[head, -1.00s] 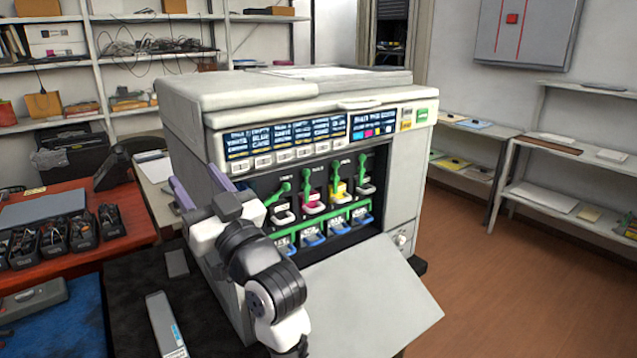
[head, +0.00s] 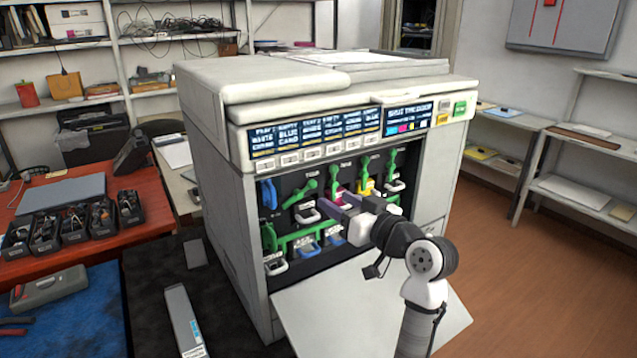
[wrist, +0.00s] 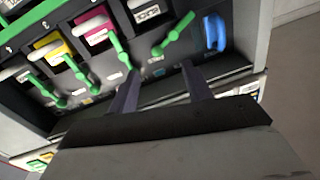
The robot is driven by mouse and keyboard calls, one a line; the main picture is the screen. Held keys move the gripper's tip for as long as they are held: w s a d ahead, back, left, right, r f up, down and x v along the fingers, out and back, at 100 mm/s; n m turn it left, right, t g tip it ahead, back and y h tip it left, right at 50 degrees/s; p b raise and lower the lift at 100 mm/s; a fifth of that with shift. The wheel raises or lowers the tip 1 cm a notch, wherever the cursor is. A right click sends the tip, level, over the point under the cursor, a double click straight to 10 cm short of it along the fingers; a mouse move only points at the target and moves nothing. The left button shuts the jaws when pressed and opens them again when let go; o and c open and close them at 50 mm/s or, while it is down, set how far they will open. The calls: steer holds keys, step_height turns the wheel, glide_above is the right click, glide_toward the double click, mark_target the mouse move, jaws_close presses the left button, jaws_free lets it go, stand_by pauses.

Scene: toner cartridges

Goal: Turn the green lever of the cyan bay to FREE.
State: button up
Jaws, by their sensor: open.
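The printer's open front shows a row of green levers. The leftmost in the head view, a tilted green lever (head: 306,192), appears to be the cyan bay's; no cyan colour shows there. It also shows in the wrist view (wrist: 173,35), slanted, with a white handle (wrist: 148,10) beside it. My gripper (head: 335,205) is open and empty in front of the bays, just right of that lever in the head view. In the wrist view the gripper (wrist: 160,70) has its fingers apart, with the lever beyond their tips, not between them. The lever's markings are unreadable.
The magenta bay lever (wrist: 118,48) and yellow bay lever (wrist: 70,75) stand close to one finger's side. A blue lever (wrist: 214,32) is on the other side. The lowered printer door (head: 340,310) lies below.

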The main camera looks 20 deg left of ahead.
mark_target(313, 186)
steer(key=p+x, duration=0.2)
steer(key=x, duration=0.5)
steer(key=shift+w+a, duration=0.2)
steer(key=shift+a, duration=0.1)
steer(key=shift+c, duration=0.4)
